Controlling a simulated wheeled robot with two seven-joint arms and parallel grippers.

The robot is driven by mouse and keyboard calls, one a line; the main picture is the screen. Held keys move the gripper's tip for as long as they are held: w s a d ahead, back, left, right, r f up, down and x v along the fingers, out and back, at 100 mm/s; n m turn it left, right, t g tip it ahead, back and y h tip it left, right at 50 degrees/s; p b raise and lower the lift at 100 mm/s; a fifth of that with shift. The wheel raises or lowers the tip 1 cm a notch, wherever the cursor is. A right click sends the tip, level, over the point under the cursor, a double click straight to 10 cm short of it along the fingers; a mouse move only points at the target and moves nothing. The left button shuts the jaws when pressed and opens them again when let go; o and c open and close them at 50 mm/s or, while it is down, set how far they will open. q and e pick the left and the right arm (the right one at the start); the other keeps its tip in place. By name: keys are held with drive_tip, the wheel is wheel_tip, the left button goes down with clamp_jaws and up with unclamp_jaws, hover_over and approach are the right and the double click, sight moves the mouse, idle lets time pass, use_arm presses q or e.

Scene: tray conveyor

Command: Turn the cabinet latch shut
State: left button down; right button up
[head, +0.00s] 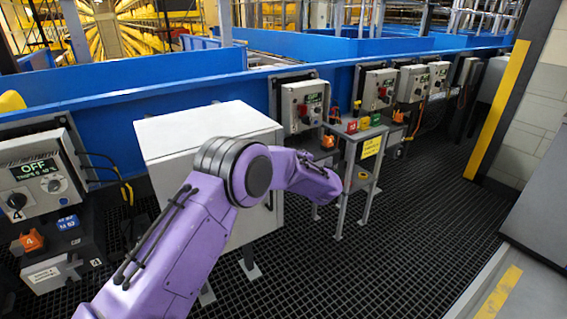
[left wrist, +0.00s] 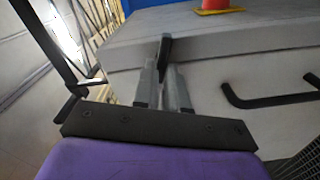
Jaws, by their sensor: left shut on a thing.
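The pale grey cabinet (head: 205,128) stands left of centre in the head view, partly behind my purple left arm. In the left wrist view, the cabinet (left wrist: 215,68) fills the upper right, with a black bar handle (left wrist: 268,102) on its face. My left gripper (left wrist: 165,72) is shut on a small dark upright piece, the latch (left wrist: 165,47), near the top edge of the cabinet. The latch's lower part is hidden between the fingers. In the head view my left gripper and the latch are hidden. My right gripper is in neither view.
A blue conveyor wall (head: 130,85) runs behind the cabinet, with several control boxes on it. A small stand (head: 350,130) with coloured buttons is right of my arm. The dark grated floor (head: 410,240) is clear at right.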

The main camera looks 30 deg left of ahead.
use_arm(q)
drive_tip(key=shift+s+f+n+b, duration=0.1)
drive_tip(key=shift+f+n+b, duration=0.1)
drive_tip(key=shift+n+b, duration=0.75)
drive_tip(key=shift+f+n+b, duration=0.15)
drive_tip(key=shift+n+b, duration=0.55)
drive_tip(key=shift+n, duration=0.35)
drive_tip(key=c, duration=1.2)
unclamp_jaws()
drive_tip(key=shift+r, duration=0.1)
drive_tip(key=v, duration=1)
drive_tip(key=shift+d+b, duration=0.25)
drive_tip(key=shift+b, duration=0.15)
